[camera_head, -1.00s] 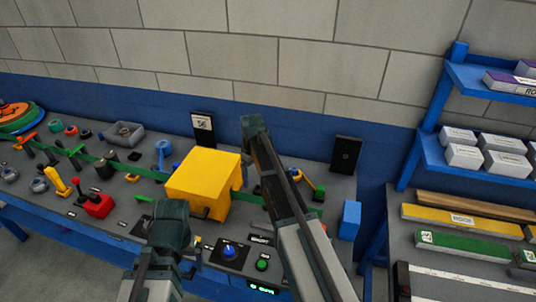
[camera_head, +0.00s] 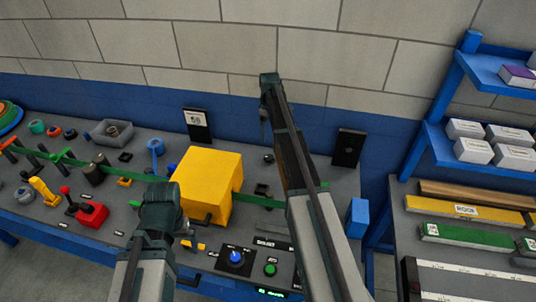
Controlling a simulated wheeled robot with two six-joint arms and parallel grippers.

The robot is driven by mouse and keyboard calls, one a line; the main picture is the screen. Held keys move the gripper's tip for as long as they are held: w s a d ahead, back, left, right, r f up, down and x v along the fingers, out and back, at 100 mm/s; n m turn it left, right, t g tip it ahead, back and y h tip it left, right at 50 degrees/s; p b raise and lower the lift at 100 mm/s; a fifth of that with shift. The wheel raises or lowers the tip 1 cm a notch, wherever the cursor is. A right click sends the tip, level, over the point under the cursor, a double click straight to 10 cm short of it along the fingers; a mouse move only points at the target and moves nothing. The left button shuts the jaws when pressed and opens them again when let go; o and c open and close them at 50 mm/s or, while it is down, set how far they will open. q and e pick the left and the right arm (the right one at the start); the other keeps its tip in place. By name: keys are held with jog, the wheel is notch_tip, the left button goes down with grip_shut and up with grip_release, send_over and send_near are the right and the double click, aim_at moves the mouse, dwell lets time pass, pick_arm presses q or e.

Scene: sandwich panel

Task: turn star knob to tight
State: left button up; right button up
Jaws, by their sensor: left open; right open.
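A blue knob (camera_head: 236,257) sits on a black dial plate with white marks at the front of the bench panel. I take it for the star knob; its lobes and the label text are too small to read. My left gripper (camera_head: 161,204) is at the dark end of the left arm, left of the knob and apart from it. My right gripper (camera_head: 268,84) is at the dark upper end of the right arm, in front of the wall, well above and beyond the knob. Both are open and no held object shows. Their fingertips are hard to make out.
A yellow box (camera_head: 207,185) stands behind the knob. A green button (camera_head: 270,269) is to its right, with a lit green display below. A red block (camera_head: 92,213) with a lever is at left. Shelves with white boxes (camera_head: 474,150) stand at right.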

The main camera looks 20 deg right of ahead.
aim_at(269, 157)
notch_tip(269, 157, down, 14)
jog(key=b, duration=1.3)
jog(key=shift+r, duration=0.1)
jog(key=shift+c, duration=0.3)
